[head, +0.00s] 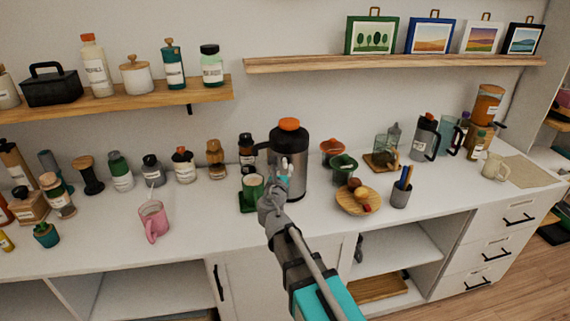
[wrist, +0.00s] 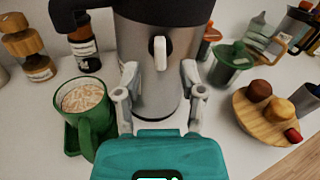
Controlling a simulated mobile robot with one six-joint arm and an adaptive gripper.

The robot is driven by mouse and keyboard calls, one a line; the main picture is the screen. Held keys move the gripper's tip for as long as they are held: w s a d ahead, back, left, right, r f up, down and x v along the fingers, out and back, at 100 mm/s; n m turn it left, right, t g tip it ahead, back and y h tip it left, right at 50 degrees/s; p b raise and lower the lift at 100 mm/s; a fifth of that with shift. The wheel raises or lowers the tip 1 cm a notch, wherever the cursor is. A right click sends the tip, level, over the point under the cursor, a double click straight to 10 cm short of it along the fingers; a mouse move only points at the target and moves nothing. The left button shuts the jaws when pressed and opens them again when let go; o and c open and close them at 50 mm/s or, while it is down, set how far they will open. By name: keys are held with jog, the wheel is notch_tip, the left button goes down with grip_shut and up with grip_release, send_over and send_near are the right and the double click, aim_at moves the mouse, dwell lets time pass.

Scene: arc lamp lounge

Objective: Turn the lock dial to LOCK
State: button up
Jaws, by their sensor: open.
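A steel flask with a dark top band and dark handle (head: 289,165) stands upright on the counter, with an orange piece (head: 289,124) on top. In the wrist view the flask (wrist: 150,95) fills the middle, and a pale upright knob-like part (wrist: 160,52) sticks out of its front; I cannot tell whether this or the orange piece is the lock dial. No LOCK marking is readable. My gripper (head: 277,181) is in front of the flask. In the wrist view my gripper (wrist: 160,82) is open, its fingers apart below and either side of the pale part, holding nothing.
A green mug (wrist: 92,115) on a green coaster stands close left of my gripper. A green dripper (head: 343,166), a wooden plate of food (head: 352,204) and a pen cup (head: 401,194) stand to the right. A pink mug (head: 154,219) is further left. Shelves hang above.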

aim_at(284, 164)
jog(key=shift+w+d, duration=0.2)
jog(key=shift+w, duration=1.75)
grip_shut()
jog(key=shift+m, duration=1)
